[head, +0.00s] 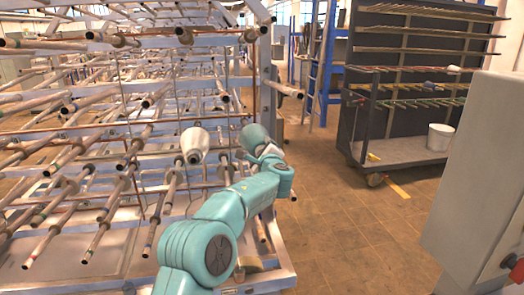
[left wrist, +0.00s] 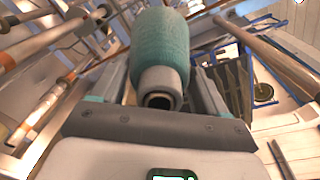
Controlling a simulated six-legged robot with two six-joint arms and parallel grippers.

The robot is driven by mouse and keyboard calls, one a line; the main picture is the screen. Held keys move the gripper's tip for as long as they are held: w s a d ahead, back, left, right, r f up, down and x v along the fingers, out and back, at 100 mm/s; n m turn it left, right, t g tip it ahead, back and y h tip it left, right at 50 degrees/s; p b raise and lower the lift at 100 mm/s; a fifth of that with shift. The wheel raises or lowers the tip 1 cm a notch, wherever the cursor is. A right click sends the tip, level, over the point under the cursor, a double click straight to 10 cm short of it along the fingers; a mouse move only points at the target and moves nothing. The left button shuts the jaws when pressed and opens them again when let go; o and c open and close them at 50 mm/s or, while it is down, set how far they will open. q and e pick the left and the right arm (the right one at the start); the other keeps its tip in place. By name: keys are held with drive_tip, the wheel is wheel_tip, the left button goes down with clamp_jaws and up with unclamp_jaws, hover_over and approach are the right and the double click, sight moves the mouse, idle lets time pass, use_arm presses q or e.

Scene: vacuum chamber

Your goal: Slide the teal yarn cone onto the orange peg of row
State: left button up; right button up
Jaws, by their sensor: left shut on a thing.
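The teal yarn cone (head: 253,136) is at the end of my teal left arm, by the right side of the peg rack. In the left wrist view the teal yarn cone (left wrist: 161,42) lies between the fingers of my left gripper (left wrist: 158,72), its grey tube end toward the camera. The left gripper (head: 268,151) is shut on it in the head view too, its fingers small there. The cone appears apart from any peg. Rods with orange bands (left wrist: 45,103) show at the left of the wrist view; I cannot tell which is the orange peg. My right gripper is out of view.
The rack (head: 110,215) is crowded with several rows of protruding pegs. A white cone (head: 195,142) sits in it left of the teal cone. A dark shelf cart (head: 405,110) with a white bucket (head: 439,137) stands right. Brown floor between is open. A grey cabinet (head: 478,180) is front right.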

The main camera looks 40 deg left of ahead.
use_arm(q)
drive_tip(key=shift+w+a+r, duration=0.15)
drive_tip(key=shift+a, duration=0.05)
idle(0.4)
drive_tip(key=shift+w+a+p, duration=0.3)
drive_tip(key=shift+a+p, duration=0.1)
drive_tip(key=shift+p, duration=0.25)
drive_tip(key=o, duration=1.8)
drive_tip(key=shift+s+d, duration=0.1)
drive_tip(key=shift+d+f+b, duration=0.2)
drive_tip(key=shift+f+b, duration=0.05)
drive_tip(key=shift+b, duration=0.2)
drive_tip(key=b+v, duration=0.3)
drive_tip(key=v, duration=0.5)
drive_tip(key=b+v, duration=0.4)
drive_tip(key=v, duration=0.4)
drive_tip(key=shift+s+r, duration=0.1)
drive_tip(key=shift+r, duration=0.1)
